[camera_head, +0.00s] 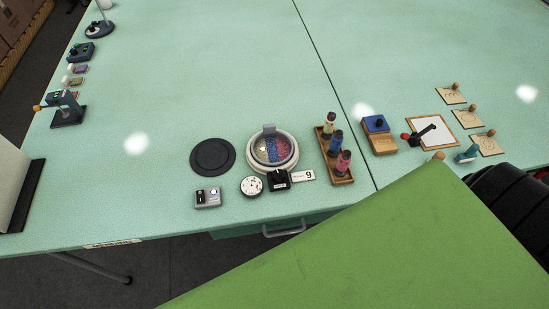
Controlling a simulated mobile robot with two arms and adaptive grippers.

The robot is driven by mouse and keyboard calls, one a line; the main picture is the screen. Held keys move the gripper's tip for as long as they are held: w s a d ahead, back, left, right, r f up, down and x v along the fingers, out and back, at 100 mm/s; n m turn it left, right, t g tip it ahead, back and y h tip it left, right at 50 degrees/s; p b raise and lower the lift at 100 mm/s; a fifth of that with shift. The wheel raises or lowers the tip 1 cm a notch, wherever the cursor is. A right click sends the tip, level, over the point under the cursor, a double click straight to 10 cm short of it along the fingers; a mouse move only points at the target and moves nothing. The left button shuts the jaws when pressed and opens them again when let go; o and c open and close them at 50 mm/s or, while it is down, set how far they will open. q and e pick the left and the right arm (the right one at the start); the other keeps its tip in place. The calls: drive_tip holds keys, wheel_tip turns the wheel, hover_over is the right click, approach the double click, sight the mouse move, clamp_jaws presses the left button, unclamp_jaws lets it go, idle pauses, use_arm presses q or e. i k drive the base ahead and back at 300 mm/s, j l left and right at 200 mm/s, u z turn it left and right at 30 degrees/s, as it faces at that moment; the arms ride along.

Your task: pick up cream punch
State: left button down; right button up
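The cream punch (329,123) stands at the far end of a narrow wooden rack (342,179) on the mint-green table. It has a pale cream body with a dark band. A blue punch (336,141) stands in the middle of the rack, and a pink punch (343,164) stands at its near end. The three are close together, and the cream punch's lower part is partly hidden by the blue one. Neither of my grippers can be made out in this view.
Left of the rack are a round grey device (273,165) with coloured bits, a black disc (212,156) and a switch box (207,198). A blue-topped block (376,124) sits to its right. A green panel (400,250) covers the lower right. The table's middle is clear.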

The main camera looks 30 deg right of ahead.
sight(328, 126)
drive_tip(key=z, duration=1.45)
